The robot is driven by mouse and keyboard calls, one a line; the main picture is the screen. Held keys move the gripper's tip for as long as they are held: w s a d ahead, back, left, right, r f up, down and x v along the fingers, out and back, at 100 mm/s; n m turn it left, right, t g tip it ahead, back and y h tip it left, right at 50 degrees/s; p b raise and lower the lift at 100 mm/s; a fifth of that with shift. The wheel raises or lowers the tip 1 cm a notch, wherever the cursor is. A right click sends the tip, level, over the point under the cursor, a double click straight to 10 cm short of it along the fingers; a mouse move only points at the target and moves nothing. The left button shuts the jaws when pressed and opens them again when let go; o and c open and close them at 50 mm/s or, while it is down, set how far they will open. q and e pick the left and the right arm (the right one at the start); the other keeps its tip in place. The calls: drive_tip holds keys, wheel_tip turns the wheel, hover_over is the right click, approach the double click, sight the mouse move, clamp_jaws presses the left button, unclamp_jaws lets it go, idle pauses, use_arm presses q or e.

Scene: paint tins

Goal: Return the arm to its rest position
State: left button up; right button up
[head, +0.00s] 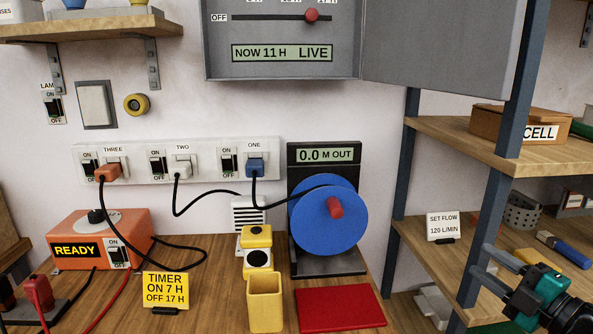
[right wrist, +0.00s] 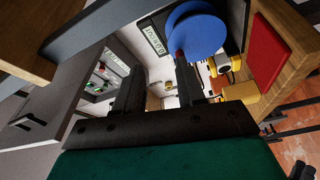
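My right gripper (head: 482,262) is at the lower right of the head view, in front of the wooden shelf unit, with its fingers pointing left. In the right wrist view its two dark fingers (right wrist: 158,75) stand apart with nothing between them, so it is open and empty. Beyond the fingers, that view shows the blue reel (right wrist: 196,32) and the red mat (right wrist: 270,55).
A blue post (head: 496,190) of the shelf unit stands close to my right gripper. The bench holds the blue reel (head: 315,225), a red mat (head: 340,309), a yellow holder (head: 265,302) and an orange box (head: 95,225). A grey cabinet (head: 285,60) hangs above.

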drive_tip(key=s+f+m+g+h, duration=0.3)
drive_tip(key=s+f+m+g, duration=0.15)
drive_tip(key=s+f, duration=0.7)
drive_tip(key=s+f+m+g+h, duration=0.3)
drive_tip(key=s+f+m, duration=0.35)
drive_tip(key=f, duration=0.85)
drive_tip(key=s+a+f+m+t, duration=0.1)
drive_tip(key=a+m, duration=0.5)
drive_tip(key=a, duration=1.1)
drive_tip(key=shift+s+f+m, duration=0.3)
drive_tip(key=shift+s, duration=0.35)
drive_tip(key=shift+a, duration=0.15)
